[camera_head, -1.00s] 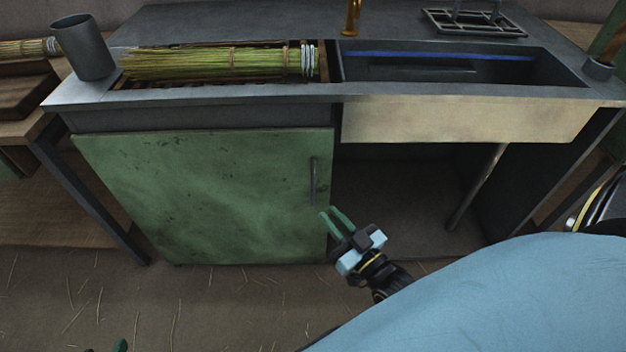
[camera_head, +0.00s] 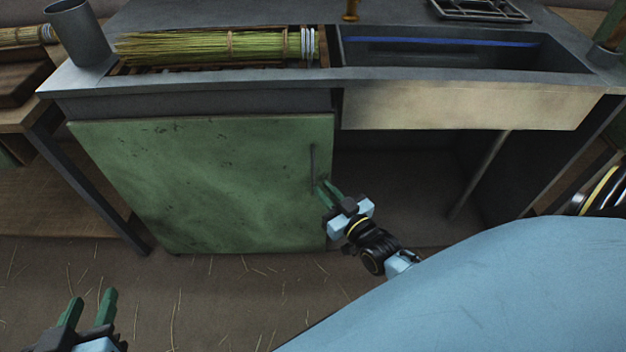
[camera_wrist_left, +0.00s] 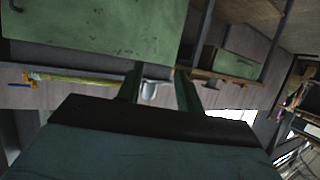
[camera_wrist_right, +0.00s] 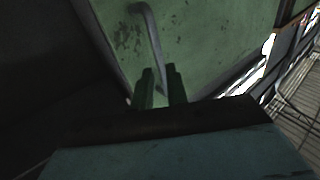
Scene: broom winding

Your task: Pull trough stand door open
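The green trough stand door (camera_head: 200,190) fills the left front of the stand and looks closed. Its dark vertical handle (camera_head: 313,165) is near its right edge. My right gripper (camera_head: 326,187) is at the lower end of the handle, fingers parted. In the right wrist view, the handle (camera_wrist_right: 150,35) runs down toward the gap between the fingers (camera_wrist_right: 160,75); whether they touch it is unclear. My left gripper (camera_head: 88,306) is open and empty at lower left, away from the door. The door also shows in the left wrist view (camera_wrist_left: 100,30).
The stand's top holds a straw broom (camera_head: 215,47), a grey cup (camera_head: 78,32) and a sink basin (camera_head: 460,50). An open bay (camera_head: 400,190) lies right of the door. Straw-strewn floor (camera_head: 230,300) in front of the door is clear.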

